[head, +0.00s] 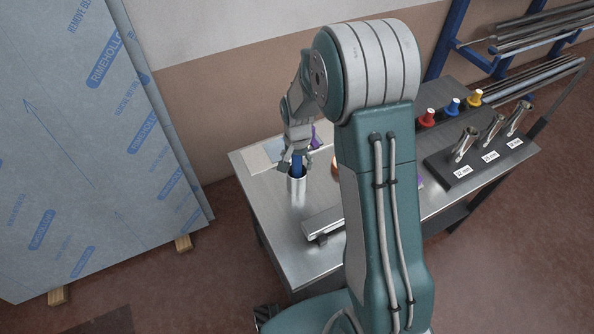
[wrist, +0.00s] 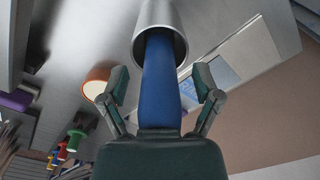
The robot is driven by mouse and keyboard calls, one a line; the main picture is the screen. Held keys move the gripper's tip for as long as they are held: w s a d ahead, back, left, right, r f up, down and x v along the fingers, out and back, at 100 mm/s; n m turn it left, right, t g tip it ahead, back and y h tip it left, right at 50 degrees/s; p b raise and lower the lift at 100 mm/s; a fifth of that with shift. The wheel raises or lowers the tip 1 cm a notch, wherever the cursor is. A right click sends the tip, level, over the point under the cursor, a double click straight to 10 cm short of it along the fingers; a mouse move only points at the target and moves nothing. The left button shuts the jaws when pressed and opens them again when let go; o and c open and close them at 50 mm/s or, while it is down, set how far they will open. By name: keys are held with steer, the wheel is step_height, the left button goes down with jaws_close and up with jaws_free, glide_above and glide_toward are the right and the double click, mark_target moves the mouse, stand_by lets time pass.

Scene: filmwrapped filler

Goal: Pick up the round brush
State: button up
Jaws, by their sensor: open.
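A blue rounded handle (wrist: 161,82), which looks like the round brush, stands in a metal cup (wrist: 162,27). Its lower part is hidden inside the cup. In the head view the blue handle (head: 298,162) shows just above the cup (head: 297,184) on the metal table. My gripper (head: 295,157) is above the cup, pointing down. In the wrist view my gripper (wrist: 162,88) is open, with one finger on each side of the blue handle. Gaps show between the fingers and the handle. The handle's near end reaches close to my palm.
The metal table (head: 275,215) also bears a grey bar-like tool (head: 323,222), an orange round thing (wrist: 97,82) and a black block (head: 470,168) with metal tubes. Red, blue and yellow knobs (head: 452,106) stand behind. Film-wrapped panels (head: 90,130) lean at the left.

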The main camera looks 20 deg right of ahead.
jaws_close()
steer(key=shift+f, duration=0.1)
